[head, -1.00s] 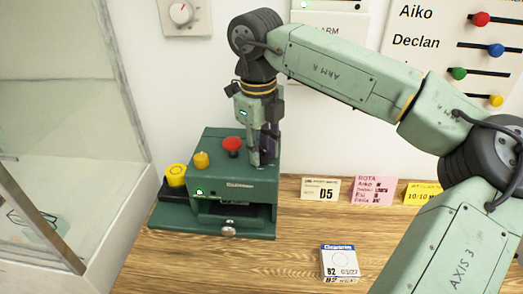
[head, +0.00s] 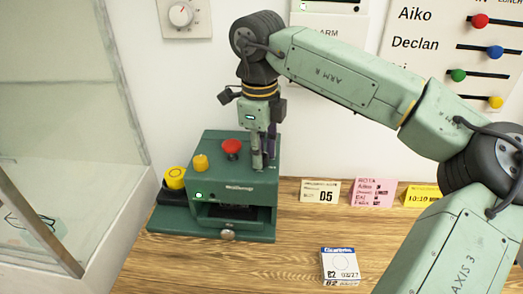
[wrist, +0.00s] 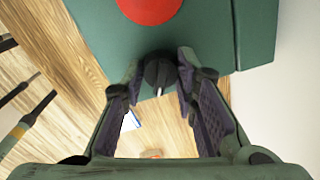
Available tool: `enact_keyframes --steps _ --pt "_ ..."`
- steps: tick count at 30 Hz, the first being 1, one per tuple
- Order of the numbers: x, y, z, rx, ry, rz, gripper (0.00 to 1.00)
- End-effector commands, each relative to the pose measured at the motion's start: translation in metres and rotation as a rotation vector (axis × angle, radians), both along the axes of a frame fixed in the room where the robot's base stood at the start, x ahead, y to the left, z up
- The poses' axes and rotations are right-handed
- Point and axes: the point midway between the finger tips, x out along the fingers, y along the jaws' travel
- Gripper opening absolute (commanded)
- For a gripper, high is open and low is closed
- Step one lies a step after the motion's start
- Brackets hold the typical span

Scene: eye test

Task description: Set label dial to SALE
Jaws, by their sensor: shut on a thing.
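The green label machine (head: 240,190) stands on the wooden bench. Its dial, a black knob (wrist: 160,70) with a white pointer, shows in the wrist view between my fingertips. The pointer faces roughly toward the bottom of that view; no dial markings can be read. My gripper (head: 263,165) points down onto the machine's top at its right side and is shut on the dial knob. It also shows in the wrist view (wrist: 160,82). In the head view the knob is hidden behind the fingers.
A red button (head: 231,146) is close left of my gripper. A yellow knob (head: 200,162) and a yellow button (head: 174,177) are further left. A small white box (head: 340,264) lies on the bench in front. Paper cards (head: 320,191) stand by the wall. A glass case (head: 75,120) is at left.

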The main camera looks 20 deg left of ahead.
Motion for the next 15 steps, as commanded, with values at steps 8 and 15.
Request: enact_keyframes --steps 8,15 --pt "0.0001 0.0002 0.0003 0.000 -0.001 -0.001 0.38" --pt "0.0000 0.0001 0.0001 0.000 0.000 -0.001 0.47"
